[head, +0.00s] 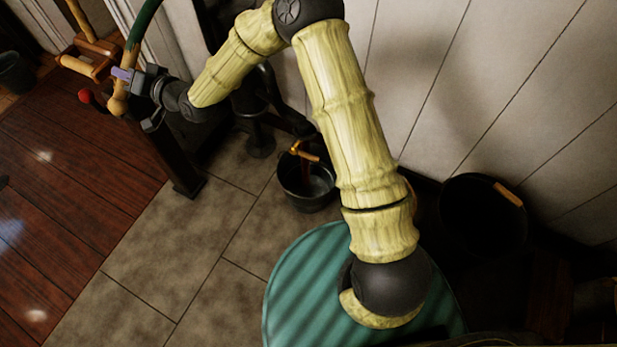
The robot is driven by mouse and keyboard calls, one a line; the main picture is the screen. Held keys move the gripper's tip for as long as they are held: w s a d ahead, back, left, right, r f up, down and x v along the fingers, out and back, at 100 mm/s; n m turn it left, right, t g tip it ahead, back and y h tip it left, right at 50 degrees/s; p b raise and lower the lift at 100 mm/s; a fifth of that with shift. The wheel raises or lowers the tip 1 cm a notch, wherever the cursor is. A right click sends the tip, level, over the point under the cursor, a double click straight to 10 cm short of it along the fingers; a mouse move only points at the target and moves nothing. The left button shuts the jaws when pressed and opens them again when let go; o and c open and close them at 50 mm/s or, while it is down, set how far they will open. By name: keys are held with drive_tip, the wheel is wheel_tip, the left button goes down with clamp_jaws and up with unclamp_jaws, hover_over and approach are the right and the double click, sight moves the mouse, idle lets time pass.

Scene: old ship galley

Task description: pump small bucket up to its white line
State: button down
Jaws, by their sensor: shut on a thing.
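A small dark bucket (307,202) stands upright on the stone tiles near the wall, with a wooden grip on its bail. The pump handle (143,24) is a green curved lever ending in a wooden knob. My gripper (129,89) is shut on the handle near the knob, at the upper left of the head view.
A larger dark bucket (483,218) with a wooden grip stands by the panelled wall (490,80) at right. A dark post (178,165) rises below my gripper. A red ball (84,96) is left of it. The tiles (175,260) at lower left are clear.

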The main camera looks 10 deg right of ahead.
drive_tip(key=shift+f, duration=0.45)
drive_tip(key=w+d+f+n+b, duration=0.2)
drive_tip(key=w+f+n+b, duration=0.1)
drive_tip(key=f+b, duration=0.4)
drive_tip(key=shift+d+f+n, duration=0.35)
drive_tip(key=shift+f+n, duration=0.05)
drive_tip(key=shift+f, duration=0.3)
drive_tip(key=shift+a+r, duration=0.1)
